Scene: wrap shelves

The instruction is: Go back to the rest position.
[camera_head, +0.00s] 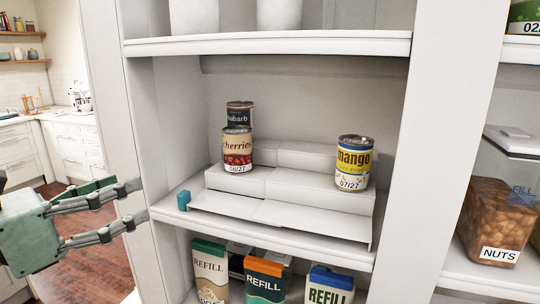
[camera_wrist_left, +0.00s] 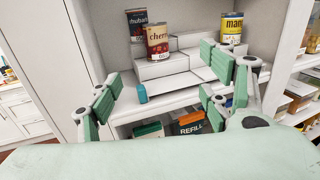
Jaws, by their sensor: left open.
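My left gripper (camera_head: 130,208) is at the left in the head view, in front of the shelf unit's left upright. Its fingers are spread and nothing is between them. It also shows open in the left wrist view (camera_wrist_left: 165,95), facing the shelf. My right gripper is in neither view. The stepped white riser (camera_head: 285,185) on the middle shelf holds a cherries can (camera_head: 237,150), a rhubarb can (camera_head: 240,115) behind it, and a mango can (camera_head: 353,163) at the right. The gripper is apart from all the cans.
A small teal block (camera_head: 184,200) sits at the riser's front left corner. Several refill boxes (camera_head: 264,280) stand on the shelf below. A nuts container (camera_head: 497,215) stands on the right shelves. A kitchen with a wooden floor (camera_head: 90,232) lies open at the left.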

